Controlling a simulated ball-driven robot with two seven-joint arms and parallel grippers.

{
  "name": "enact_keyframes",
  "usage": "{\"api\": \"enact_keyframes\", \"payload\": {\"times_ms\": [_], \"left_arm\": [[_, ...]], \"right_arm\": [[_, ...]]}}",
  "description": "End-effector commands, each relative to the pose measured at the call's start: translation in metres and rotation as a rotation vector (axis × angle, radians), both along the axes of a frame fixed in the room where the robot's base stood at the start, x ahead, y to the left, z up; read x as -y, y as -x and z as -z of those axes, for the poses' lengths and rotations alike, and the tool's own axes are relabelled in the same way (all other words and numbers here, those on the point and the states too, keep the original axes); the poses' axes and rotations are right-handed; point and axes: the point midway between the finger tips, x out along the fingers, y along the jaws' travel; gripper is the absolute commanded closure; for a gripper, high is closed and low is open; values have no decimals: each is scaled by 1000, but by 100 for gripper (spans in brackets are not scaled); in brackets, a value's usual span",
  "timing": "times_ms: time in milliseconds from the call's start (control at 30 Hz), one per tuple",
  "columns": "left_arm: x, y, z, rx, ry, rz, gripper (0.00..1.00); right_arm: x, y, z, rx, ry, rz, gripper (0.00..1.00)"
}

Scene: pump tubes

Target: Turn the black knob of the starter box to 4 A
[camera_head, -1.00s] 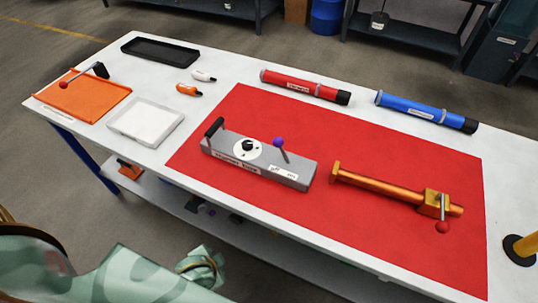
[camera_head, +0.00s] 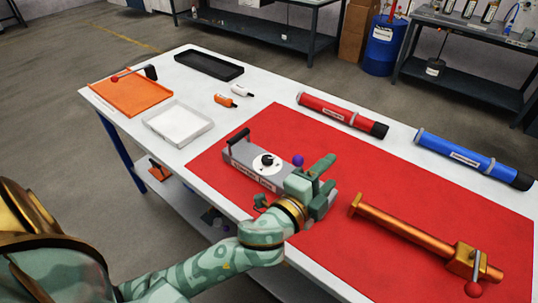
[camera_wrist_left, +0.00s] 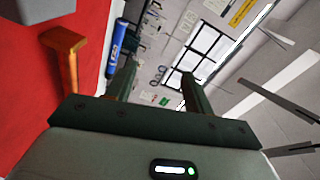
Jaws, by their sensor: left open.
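The grey starter box (camera_head: 240,154) lies on the red mat (camera_head: 420,180), with a black handle at its far left end. Its black knob (camera_head: 266,158) sits on a round white dial; the pointer's setting is too small to read. A purple ball (camera_head: 298,160) tops a lever right of the knob. My left gripper (camera_head: 325,174) is open and empty over the box's right end, to the right of the knob and hiding that end. In the left wrist view its fingers (camera_wrist_left: 157,85) are apart with nothing between them. My right gripper is not in view.
An orange metal bar with a red-tipped lever (camera_head: 415,230) lies right of my gripper. Red (camera_head: 340,114) and blue (camera_head: 470,157) tubes lie behind. Trays, including a white one (camera_head: 178,122), and two small bottles are at the left. The mat's middle back is clear.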

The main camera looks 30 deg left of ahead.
Motion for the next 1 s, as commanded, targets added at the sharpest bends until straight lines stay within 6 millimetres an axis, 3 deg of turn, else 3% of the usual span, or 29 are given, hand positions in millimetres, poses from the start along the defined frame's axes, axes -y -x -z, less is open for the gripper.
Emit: {"api": "enact_keyframes", "payload": {"times_ms": [100, 200, 300, 367, 467, 567, 700, 800, 900, 1000], "left_arm": [[59, -18, -50, 279, -183, 242, 48], [119, -13, -81, 568, -441, 519, 48], [160, 1, -75, 831, -779, 839, 48], [164, 5, -55, 936, -1001, 1033, 48], [129, -9, -14, 992, -1382, 1357, 48], [48, -40, 10, 860, -1727, 1658, 48], [-82, -73, -8, 461, -2005, 1944, 48], [-148, -79, -35, 195, -2062, 2031, 48], [-184, -77, -53, 36, -2065, 2066, 48], [-196, -75, -55, -24, -2058, 2078, 48]], "right_arm": [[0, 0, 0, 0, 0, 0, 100], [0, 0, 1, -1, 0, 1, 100], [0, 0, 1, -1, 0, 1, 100], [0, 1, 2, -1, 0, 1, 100], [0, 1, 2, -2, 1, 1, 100], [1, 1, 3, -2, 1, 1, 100], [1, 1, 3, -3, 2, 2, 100], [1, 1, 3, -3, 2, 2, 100], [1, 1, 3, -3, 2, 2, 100], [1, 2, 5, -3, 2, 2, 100]]}}
